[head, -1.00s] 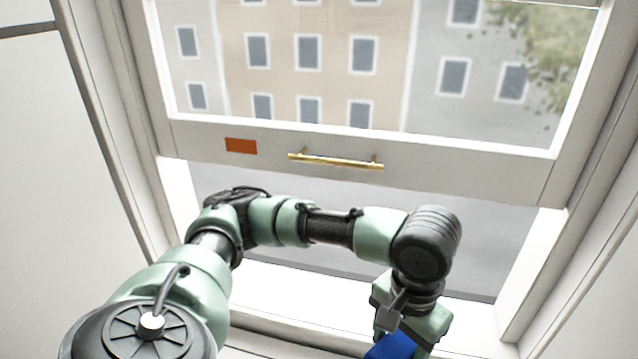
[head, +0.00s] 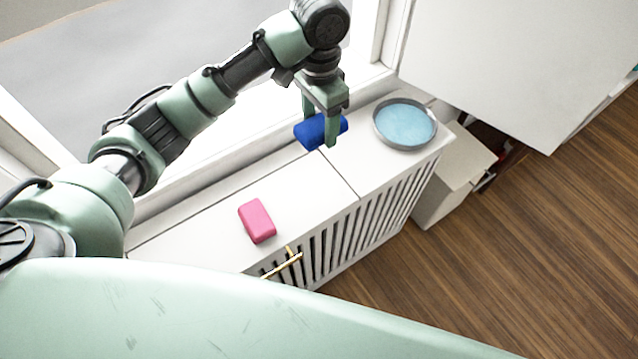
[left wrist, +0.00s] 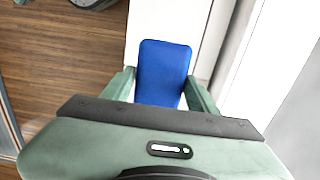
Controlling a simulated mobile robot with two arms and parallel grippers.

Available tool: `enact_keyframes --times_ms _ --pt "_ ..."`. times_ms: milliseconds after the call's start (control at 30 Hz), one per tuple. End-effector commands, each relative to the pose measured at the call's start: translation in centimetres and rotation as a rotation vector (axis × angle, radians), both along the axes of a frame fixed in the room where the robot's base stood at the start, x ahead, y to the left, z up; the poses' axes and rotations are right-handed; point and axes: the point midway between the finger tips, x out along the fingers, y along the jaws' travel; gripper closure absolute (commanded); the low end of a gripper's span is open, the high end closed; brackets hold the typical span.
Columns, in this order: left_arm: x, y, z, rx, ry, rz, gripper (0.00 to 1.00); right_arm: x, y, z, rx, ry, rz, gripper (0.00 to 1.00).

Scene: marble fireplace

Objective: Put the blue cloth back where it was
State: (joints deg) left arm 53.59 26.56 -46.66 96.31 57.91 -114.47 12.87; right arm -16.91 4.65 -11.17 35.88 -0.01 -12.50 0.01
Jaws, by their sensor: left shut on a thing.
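The blue cloth (head: 309,132) is a folded, rounded block between the fingers of my left gripper (head: 320,132). The gripper is shut on it and points down over the back part of the white slatted cabinet top (head: 335,163), near the window. I cannot tell whether the cloth touches the top. In the left wrist view the cloth (left wrist: 163,72) sits between the two green fingers (left wrist: 161,92). My right gripper is not in view.
A pink block, perhaps a sponge or cloth, (head: 257,220) lies on the cabinet top at left. A round dish with a pale blue inside (head: 403,124) stands at its right end. A gold handle (head: 283,263) is on the front. A white box (head: 455,178) stands beside the cabinet.

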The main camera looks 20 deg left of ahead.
Motion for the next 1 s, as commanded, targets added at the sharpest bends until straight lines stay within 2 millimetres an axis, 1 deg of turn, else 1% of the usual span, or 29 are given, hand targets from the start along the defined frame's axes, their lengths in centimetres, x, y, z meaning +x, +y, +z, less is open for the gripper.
enact_keyframes --times_ms 167,400,500,600,833,1000 --pt "0.0 0.0 -3.5 0.003 0.005 -0.015 0.74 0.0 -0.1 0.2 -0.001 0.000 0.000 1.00" --pt "-0.1 0.0 -10.1 0.003 0.005 -0.013 0.74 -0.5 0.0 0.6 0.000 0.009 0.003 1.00" --pt "0.0 0.0 -12.5 0.002 0.005 -0.014 0.74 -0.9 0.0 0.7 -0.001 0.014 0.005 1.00" --pt "0.0 0.0 -14.2 0.003 0.002 -0.014 0.74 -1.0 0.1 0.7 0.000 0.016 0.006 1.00" --pt "0.0 0.0 -16.4 0.002 0.002 -0.013 0.74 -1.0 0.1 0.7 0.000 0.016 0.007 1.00" --pt "0.0 0.0 -19.0 0.003 0.002 -0.013 0.74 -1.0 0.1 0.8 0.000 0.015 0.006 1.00"
